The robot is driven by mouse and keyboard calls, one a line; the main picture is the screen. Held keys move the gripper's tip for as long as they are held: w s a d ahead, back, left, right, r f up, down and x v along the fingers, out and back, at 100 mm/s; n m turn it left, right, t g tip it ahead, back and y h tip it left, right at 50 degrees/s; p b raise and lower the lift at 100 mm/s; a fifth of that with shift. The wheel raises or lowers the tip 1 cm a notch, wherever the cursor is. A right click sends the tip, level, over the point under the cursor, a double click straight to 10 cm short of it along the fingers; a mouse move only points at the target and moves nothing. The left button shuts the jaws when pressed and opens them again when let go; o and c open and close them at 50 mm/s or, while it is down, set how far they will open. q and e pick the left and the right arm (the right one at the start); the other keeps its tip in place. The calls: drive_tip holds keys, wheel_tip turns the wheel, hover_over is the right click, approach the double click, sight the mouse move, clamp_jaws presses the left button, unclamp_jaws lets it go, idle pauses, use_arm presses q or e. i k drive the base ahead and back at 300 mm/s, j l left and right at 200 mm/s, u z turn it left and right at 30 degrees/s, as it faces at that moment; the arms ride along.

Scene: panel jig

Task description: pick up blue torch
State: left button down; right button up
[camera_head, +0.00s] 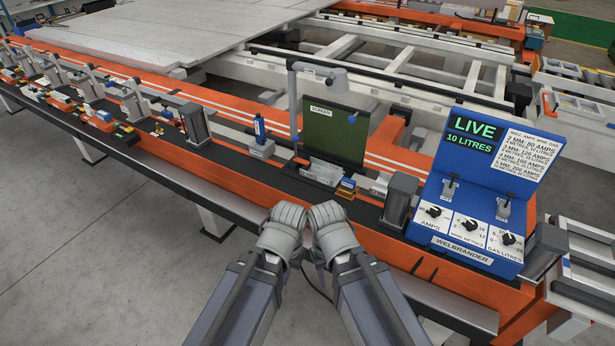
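A small upright blue object (259,128) stands in a grey block on the orange bench, left of the green screen; it may be the blue torch, but I cannot tell for sure. A smaller blue piece (352,118) shows at the green screen's upper right. My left gripper (288,214) and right gripper (326,213) look like grey gloved fists, side by side in front of the bench edge. Both are nearer to me than the upright blue object and apart from it. I see nothing held, but their finger sides are hidden.
A blue control panel (483,190) with dials stands at the right, next to a grey post (400,200). Several clamps line the bench at the left. Floor (100,250) is clear at lower left.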

sight(259, 121)
drive_tip(key=i+j+z, duration=0.15)
drive_tip(key=i+j, duration=0.25)
drive_tip(key=i+j+z, duration=0.2)
drive_tip(key=i+j, duration=0.15)
drive_tip(key=j, duration=0.2)
